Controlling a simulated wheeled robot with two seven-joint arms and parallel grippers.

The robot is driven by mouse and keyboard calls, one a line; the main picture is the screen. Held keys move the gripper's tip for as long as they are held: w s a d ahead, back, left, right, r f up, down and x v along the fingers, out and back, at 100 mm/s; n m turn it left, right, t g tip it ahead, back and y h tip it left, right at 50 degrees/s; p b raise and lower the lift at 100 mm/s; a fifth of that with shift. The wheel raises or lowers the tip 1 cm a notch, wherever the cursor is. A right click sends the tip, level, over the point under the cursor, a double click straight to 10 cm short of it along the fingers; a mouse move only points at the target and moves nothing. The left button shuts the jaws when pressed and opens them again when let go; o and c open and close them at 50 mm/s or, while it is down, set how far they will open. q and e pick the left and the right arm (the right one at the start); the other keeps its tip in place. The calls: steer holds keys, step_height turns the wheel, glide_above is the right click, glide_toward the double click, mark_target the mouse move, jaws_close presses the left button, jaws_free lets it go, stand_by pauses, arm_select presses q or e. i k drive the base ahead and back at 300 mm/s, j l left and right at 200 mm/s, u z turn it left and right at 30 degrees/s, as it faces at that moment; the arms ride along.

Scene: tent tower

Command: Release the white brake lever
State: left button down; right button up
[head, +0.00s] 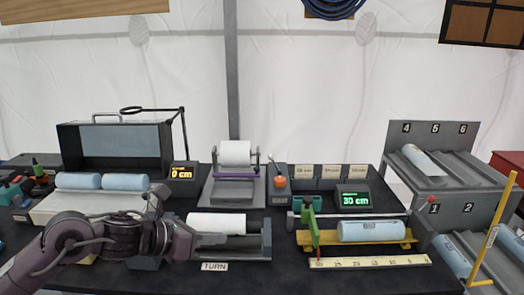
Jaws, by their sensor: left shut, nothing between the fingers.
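A small grey box (278,198) stands just right of the paper-roll stand in the middle of the table. A thin pale lever (272,164) rises from an orange piece (279,182) on this box and leans to the left; it looks like the white brake lever, though it is small here. My left gripper (226,240) is shut and empty. It is low in front of the lying white roll, in front of and left of the lever, clearly apart from it. My right gripper is not in view.
A white roll (216,223) lies in a grey cradle behind my left gripper. Right of it are a yellow tray (365,245) with a blue roll and a ruler (370,262). Displays read 0 cm (182,172) and 30 cm (353,199).

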mark_target(271, 156)
steer(key=i, duration=1.2)
